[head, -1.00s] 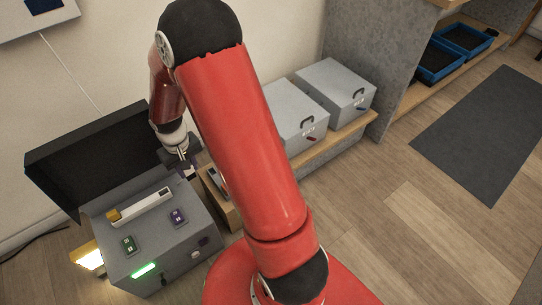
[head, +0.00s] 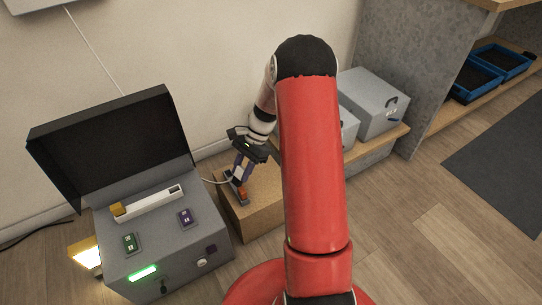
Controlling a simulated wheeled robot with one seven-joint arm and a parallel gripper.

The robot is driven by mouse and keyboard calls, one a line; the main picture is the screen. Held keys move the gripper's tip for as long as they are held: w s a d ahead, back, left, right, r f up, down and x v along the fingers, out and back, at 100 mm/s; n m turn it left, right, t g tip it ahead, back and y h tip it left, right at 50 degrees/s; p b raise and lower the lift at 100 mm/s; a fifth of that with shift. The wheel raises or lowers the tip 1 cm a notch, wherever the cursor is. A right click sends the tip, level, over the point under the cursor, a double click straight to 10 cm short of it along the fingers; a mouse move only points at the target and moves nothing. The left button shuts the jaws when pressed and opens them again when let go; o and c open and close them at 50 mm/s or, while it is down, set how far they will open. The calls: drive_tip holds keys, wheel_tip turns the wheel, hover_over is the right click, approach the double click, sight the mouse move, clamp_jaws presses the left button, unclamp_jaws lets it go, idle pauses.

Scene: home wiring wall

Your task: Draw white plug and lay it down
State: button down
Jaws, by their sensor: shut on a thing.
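My gripper (head: 239,174) points down over a low wooden block (head: 262,211), beside the open grey case. Its jaws are shut at a small thing, which I take for the white plug because a thin white lead (head: 212,181) runs to the fingertips. The plug's body is mostly hidden by the fingers. Below lies a small dark strip with an orange part (head: 243,195) on the block. I cannot tell whether the plug is seated in the strip or apart from it.
The grey case (head: 170,250) has its black lid (head: 110,140) raised, with a white bar (head: 150,203), a green socket (head: 131,243) and a purple socket (head: 185,217) on top. A lit green lamp (head: 143,273) is on its front. Grey boxes (head: 372,100) stand right of my arm.

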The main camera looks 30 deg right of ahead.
drive_tip(key=w+d+f+m+t+y, duration=0.1)
drive_tip(key=d+m+t+y, duration=0.25)
drive_tip(key=d+m, duration=0.2)
drive_tip(key=m+t+h, duration=0.1)
drive_tip(key=m+t, duration=0.5)
drive_tip(key=t, duration=0.1)
hover_over(271, 176)
wheel_tip(271, 176, down, 2)
drive_tip(key=shift+f+b, duration=1.9)
drive_tip(key=shift+f, duration=1.45)
drive_tip(key=c, duration=1)
unclamp_jaws()
drive_tip(key=shift+a, duration=0.1)
drive_tip(key=shift+o, duration=0.2)
drive_tip(key=shift+r, duration=0.1)
wheel_tip(271, 176, up, 20)
drive_tip(key=p, duration=0.4)
